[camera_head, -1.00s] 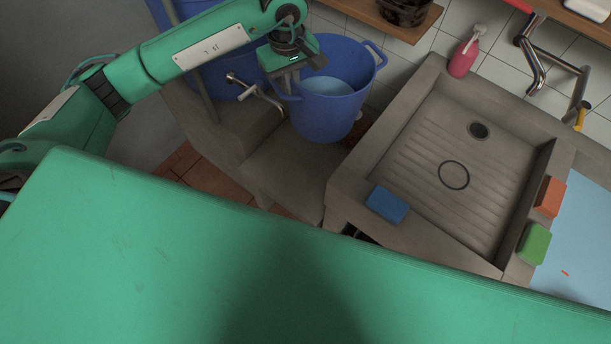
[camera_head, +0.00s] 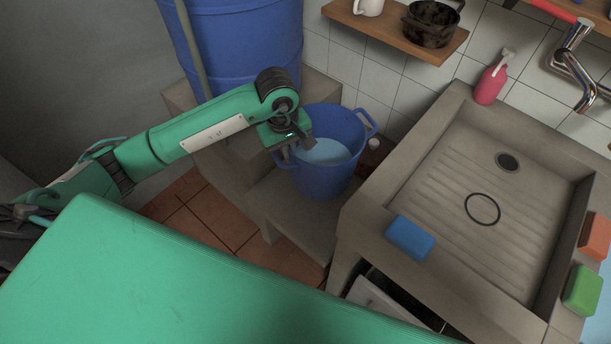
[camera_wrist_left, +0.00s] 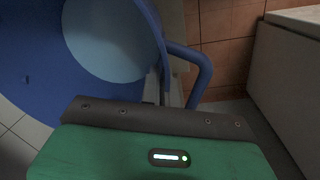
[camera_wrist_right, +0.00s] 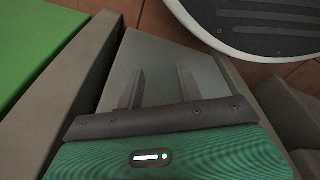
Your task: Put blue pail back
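The blue pail (camera_head: 331,181), with a pale blue inside, is upright at the low concrete step beside the sink. I cannot tell whether its base touches the step. My left gripper (camera_head: 287,148) is at the pail's left handle side. In the left wrist view the pail (camera_wrist_left: 35,75) fills the upper left, and its curved handle (camera_wrist_left: 203,75) is beside the fingers. The left fingers (camera_wrist_left: 165,88) are close together on the handle side; the exact contact is dark. My right gripper (camera_wrist_right: 158,86) is open and empty in its wrist view, and is outside the head view.
A large blue barrel (camera_head: 245,45) stands behind my left arm. A small brown bottle (camera_head: 372,155) is right of the pail, near the concrete sink (camera_head: 365,215). A blue sponge (camera_head: 410,237) lies on the sink's rim. A wooden shelf (camera_head: 385,38) hangs above.

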